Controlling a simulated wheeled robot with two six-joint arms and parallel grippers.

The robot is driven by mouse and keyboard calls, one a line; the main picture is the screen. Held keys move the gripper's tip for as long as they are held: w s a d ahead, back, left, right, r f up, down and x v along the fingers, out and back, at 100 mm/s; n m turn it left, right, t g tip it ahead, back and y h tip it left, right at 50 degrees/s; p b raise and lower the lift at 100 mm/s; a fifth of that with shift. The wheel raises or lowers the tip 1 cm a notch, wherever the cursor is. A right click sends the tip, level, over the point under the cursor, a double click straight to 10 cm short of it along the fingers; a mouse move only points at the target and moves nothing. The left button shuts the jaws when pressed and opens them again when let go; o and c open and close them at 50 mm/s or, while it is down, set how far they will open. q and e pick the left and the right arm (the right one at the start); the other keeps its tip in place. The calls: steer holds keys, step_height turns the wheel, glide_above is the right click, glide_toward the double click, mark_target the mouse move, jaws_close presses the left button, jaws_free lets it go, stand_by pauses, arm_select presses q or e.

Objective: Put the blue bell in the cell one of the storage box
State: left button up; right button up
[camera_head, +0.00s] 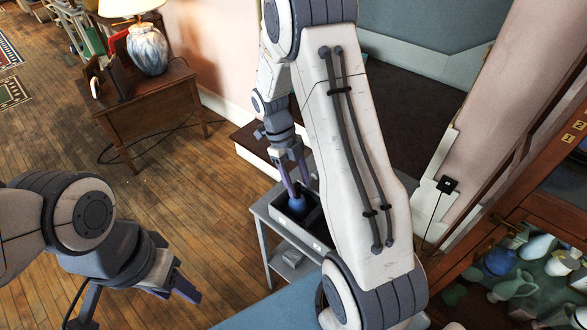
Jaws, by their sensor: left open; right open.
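The blue bell (297,206) sits low inside the left compartment of the dark storage box (286,231), between the fingertips of my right gripper. My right gripper (299,188) is open and points down into that compartment, its fingers on either side of the bell's upper part. Whether the bell rests on the compartment floor cannot be told. My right arm hides the right part of the box, and the cell numbers cannot be read. My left gripper (136,308) is open and empty at the lower left, away from the box.
The box stands on a small grey table (262,210). A wooden side table (148,102) with a lamp (149,50) is at the upper left. A wooden cabinet (470,276) with several vases and numbered labels is at the right. The wooden floor at left is mostly clear.

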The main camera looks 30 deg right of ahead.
steer(key=d+v, duration=0.1)
steer(key=v, duration=0.4)
steer(key=s+a+r+n+t, duration=0.1)
steer(key=s+a+r+n, duration=0.25)
steer(key=a+n, duration=0.55)
steer(key=s+a+r+n+t, duration=0.2)
steer(key=s+a+r+n, duration=0.15)
steer(key=a+n, duration=0.55)
steer(key=s+a+n+y, duration=0.1)
steer(key=s+a+n, duration=0.1)
steer(key=s+n, duration=0.4)
steer(key=s+a+r+n+t+y, duration=0.1)
steer(key=s+n, duration=0.6)
steer(key=n, duration=0.9)
steer(key=shift+a+r, duration=0.35)
steer(key=shift+a, duration=0.55)
